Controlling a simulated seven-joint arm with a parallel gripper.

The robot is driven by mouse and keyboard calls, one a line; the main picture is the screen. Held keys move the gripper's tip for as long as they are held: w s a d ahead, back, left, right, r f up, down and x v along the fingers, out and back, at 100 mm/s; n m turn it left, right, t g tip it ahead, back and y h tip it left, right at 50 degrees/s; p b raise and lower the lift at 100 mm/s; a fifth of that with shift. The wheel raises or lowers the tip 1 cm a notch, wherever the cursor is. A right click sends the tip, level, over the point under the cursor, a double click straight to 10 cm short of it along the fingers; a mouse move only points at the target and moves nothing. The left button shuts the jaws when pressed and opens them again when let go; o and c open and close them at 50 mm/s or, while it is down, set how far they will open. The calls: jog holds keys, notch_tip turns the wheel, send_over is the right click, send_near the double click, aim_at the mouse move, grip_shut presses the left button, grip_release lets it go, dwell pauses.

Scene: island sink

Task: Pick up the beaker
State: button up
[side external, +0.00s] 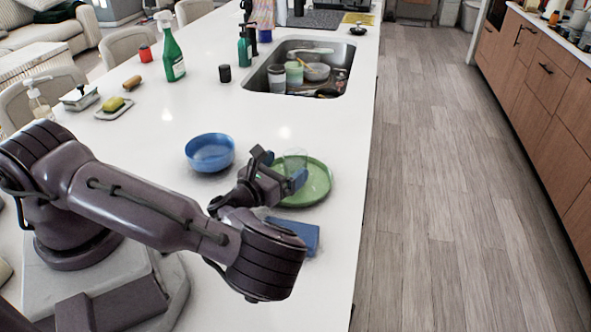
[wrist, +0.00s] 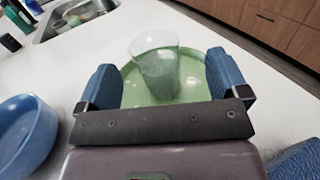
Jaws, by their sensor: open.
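A clear glass beaker (wrist: 157,65) stands on a green plate (wrist: 133,88) in the wrist view. In the side external view the beaker (side external: 294,161) is faint against the green plate (side external: 318,180), partly behind my gripper. My gripper (side external: 283,167) is low over the near left part of the plate. Its two blue-padded fingers (wrist: 162,82) are spread apart, with the beaker between and slightly beyond them in the wrist view. I cannot tell whether either finger touches the beaker.
A blue bowl (side external: 210,153) sits left of the plate. A blue block-like item (side external: 297,236) lies nearer, below my gripper. A sink (side external: 264,86) with dishes is farther back. The counter's right edge is close to the plate. Bottles and a sponge tray (side external: 114,109) stand left.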

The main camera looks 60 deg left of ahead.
aim_at(296, 155)
jog(key=x, duration=0.5)
jog(key=shift+a+r, duration=0.25)
jog(key=shift+a, duration=0.1)
jog(key=shift+s, duration=0.1)
jog(key=shift+c, duration=0.4)
jog(key=c, duration=0.9)
